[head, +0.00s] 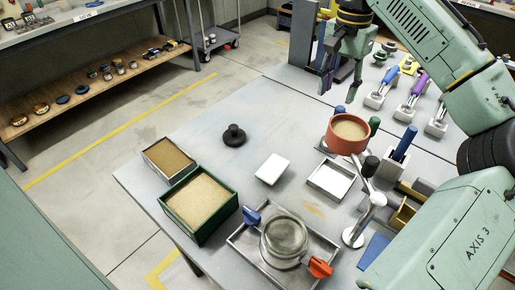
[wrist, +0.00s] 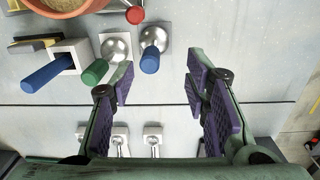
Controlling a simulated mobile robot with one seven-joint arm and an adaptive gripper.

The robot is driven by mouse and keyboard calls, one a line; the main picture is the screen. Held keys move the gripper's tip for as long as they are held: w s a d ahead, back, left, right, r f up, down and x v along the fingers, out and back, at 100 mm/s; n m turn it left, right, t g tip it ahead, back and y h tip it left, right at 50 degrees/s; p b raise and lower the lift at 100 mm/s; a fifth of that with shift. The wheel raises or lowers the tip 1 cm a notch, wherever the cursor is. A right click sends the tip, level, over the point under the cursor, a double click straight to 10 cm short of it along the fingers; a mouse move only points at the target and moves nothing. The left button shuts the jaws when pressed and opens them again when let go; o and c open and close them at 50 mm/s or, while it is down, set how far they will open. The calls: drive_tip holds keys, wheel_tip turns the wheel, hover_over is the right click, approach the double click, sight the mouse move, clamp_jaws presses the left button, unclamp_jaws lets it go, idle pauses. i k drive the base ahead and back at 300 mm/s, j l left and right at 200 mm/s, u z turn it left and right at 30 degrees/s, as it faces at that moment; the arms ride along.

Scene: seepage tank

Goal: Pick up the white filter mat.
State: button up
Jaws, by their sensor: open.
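A small white rectangular slab, which looks like the white filter mat (head: 272,169), lies flat on the grey table in the middle of the head view. Nothing touches it. My gripper (head: 339,88) is open and empty, high above the far part of the table, well beyond the mat and to its right. In the wrist view my gripper (wrist: 158,88) shows its purple-padded fingers spread wide with bare table between them. The mat is not in the wrist view.
A shallow metal tray (head: 313,181) sits right of the mat. A green sand box (head: 196,232) and a black knobbed disc (head: 234,137) are to its left. A glass dish (head: 284,238) stands in front. A terracotta pot (head: 347,144) is raised on a stand behind right.

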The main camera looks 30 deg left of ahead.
sight(273, 168)
drive_tip(key=u, duration=0.7)
